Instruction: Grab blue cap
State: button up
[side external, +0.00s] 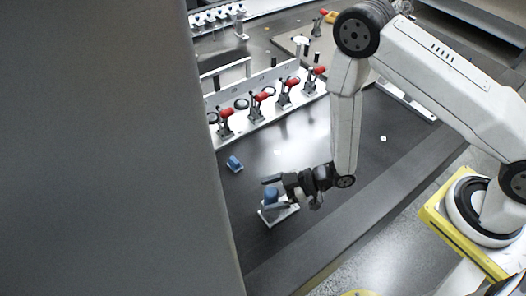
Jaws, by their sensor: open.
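A blue rounded piece (270,195), which looks like the cap, sits over a small white plate (289,212) on the dark table. My gripper (273,190) is low beside it, reaching in from the right. The fingers are open, and one dark finger shows just above the blue piece. The gripper hides part of the piece, and I cannot tell whether the fingers touch it. A second small blue object (235,164) lies on the table, up and to the left, apart from the gripper.
A white rail with several red-handled clamps (262,97) runs along the back of the table. A large grey panel (105,150) blocks the left of the view. A small white object (383,138) lies to the right. The dark tabletop (290,155) between is mostly clear.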

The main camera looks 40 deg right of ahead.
aim_at(272, 190)
dwell(0.4)
grip_shut()
jog(key=shift+r, duration=0.1)
jog(key=shift+r, duration=4.9)
jog(key=shift+w+d, duration=0.1)
